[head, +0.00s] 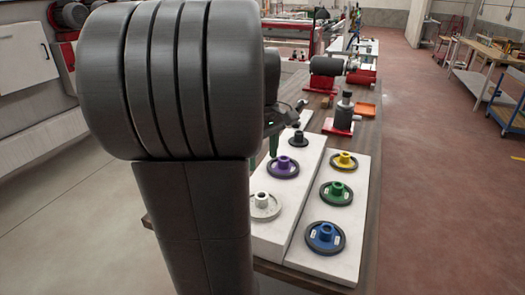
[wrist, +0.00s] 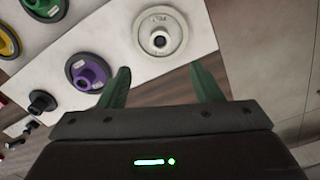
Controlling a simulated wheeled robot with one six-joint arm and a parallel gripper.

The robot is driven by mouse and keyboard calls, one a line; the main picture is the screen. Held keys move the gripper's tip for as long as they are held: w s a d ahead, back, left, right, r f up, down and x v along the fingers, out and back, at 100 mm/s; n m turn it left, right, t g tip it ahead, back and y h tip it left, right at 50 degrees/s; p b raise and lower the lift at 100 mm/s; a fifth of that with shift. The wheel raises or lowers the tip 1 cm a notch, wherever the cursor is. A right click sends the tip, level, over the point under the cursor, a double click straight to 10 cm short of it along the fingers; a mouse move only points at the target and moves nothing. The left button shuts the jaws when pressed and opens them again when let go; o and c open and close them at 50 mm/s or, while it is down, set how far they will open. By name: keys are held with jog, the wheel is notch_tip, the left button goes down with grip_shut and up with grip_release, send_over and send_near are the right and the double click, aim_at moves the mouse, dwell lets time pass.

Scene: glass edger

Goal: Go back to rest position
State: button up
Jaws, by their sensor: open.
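My gripper (wrist: 164,82) is open in the wrist view, with two green fingers apart and nothing between them. The white wheel (wrist: 143,42) lies on the white board just beyond the fingertips. The purple wheel (wrist: 75,82) is to the left of the left finger. In the head view my arm fills the left half and hides most of my gripper; a green finger (head: 273,144) shows past its edge, above the boards.
Two white boards (head: 294,228) on a dark wooden table hold the white, purple, black (head: 298,141), yellow (head: 343,163), green (head: 336,195) and blue (head: 325,240) wheels. A motor (head: 325,66), a red-based device (head: 344,115) and an orange tray (head: 365,109) stand behind.

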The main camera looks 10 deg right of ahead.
aim_at(263, 197)
jog(key=shift+r, duration=0.45)
jog(key=shift+f, duration=0.1)
notch_tip(263, 197, down, 14)
jog(key=shift+r, duration=0.4)
jog(key=shift+f, duration=0.2)
dwell(0.3)
